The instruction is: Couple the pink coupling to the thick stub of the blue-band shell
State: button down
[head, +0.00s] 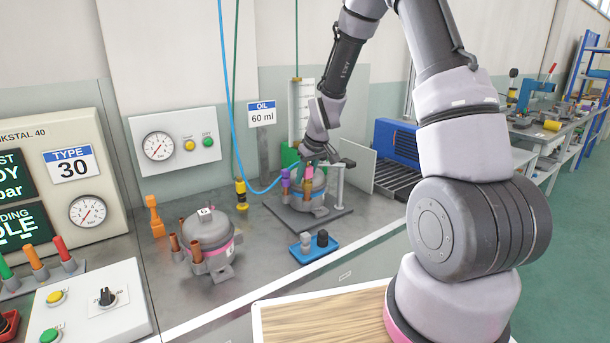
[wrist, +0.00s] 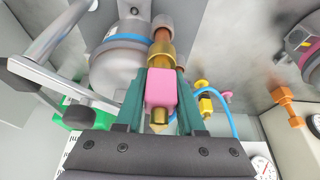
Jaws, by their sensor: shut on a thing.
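The blue-band shell (head: 308,201) is a grey vessel on a plate at the back of the bench. In the wrist view its grey body (wrist: 112,68) and blue band (wrist: 128,39) show beyond my gripper. My gripper (wrist: 160,92) is shut on the pink coupling (wrist: 160,88), a pink block with brass ends. The coupling's far brass end is in line with a copper stub (wrist: 162,22) beside the shell and appears to meet it. How far it is seated I cannot tell. In the head view my gripper (head: 308,166) is over the shell and partly hides the coupling.
A pink-band shell (head: 218,258) with copper stubs stands nearer on the bench. A yellow coupling (head: 240,191) hangs nearby. A grey post (head: 338,185) stands right of the blue-band shell.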

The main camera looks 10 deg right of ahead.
jog(key=shift+c, duration=2.2)
grip_release()
jog(key=shift+f, duration=0.1)
jog(key=shift+d, duration=0.1)
jog(key=shift+s+d+r, duration=0.1)
jog(key=shift+r, duration=0.25)
jog(key=v, duration=1)
jog(key=shift+a+r, duration=0.1)
jog(key=shift+a, duration=0.15)
